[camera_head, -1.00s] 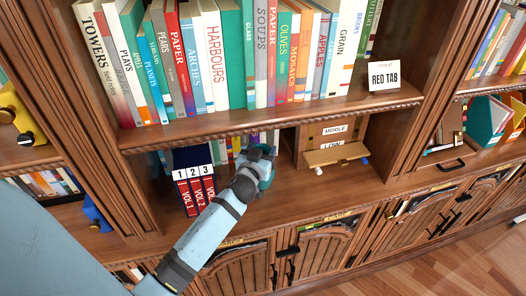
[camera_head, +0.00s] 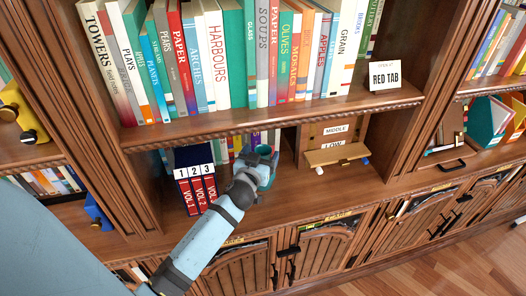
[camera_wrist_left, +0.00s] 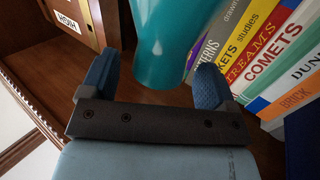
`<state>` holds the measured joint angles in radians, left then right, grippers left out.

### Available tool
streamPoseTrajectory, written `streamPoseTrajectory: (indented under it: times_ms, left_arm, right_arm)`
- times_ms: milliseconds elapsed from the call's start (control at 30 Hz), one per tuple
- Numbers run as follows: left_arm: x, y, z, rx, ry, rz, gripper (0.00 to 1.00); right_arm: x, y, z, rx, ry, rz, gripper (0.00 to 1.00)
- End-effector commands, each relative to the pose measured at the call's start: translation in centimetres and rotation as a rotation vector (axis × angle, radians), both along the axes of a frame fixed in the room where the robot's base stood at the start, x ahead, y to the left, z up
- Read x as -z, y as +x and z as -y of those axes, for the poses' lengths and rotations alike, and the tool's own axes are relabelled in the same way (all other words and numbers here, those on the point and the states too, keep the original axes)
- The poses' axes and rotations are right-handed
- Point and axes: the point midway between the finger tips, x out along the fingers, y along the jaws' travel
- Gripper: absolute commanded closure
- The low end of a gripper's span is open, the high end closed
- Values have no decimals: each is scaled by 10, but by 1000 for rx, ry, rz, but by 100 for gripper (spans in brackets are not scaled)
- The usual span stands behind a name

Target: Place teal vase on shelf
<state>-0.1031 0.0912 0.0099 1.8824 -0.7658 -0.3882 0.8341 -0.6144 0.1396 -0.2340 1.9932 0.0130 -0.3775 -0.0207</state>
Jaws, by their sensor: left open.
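The teal vase (camera_wrist_left: 168,35) stands in the left wrist view beyond and between the two fingers of my left gripper (camera_wrist_left: 152,72). The fingers are apart, with a gap visible between the vase and the right finger. The vase appears to stand on the lower shelf board (camera_head: 290,200). The gripper hides most of it from the head. My right gripper is not in view.
Red numbered volumes (camera_head: 196,190) stand left of the gripper. A wooden stepped block with MIDDLE and LOW labels (camera_head: 335,153) stands to the right. Books (camera_wrist_left: 262,50) rise close behind the vase. The upper shelf (camera_head: 270,119) overhangs the bay.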

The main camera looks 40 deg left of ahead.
Motion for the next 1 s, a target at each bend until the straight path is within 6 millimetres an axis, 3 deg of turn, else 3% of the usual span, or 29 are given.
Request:
streamPoseTrajectory:
  times_ms: [300,567,667,733,900,1000]
  left_arm:
    - [-1,-67,18,-2,-2,-1,19]
    - [0,-95,28,7,-1,-10,19]
    - [28,-108,46,69,1,-87,19]
    - [64,-126,69,154,3,-182,19]
    - [146,-190,127,375,-4,-402,19]
    - [175,-224,151,472,-12,-484,19]
  right_arm:
    - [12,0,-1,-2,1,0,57]
    - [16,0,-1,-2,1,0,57]
    - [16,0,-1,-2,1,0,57]
    - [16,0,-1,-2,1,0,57]
    - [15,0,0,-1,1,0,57]
    - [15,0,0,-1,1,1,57]
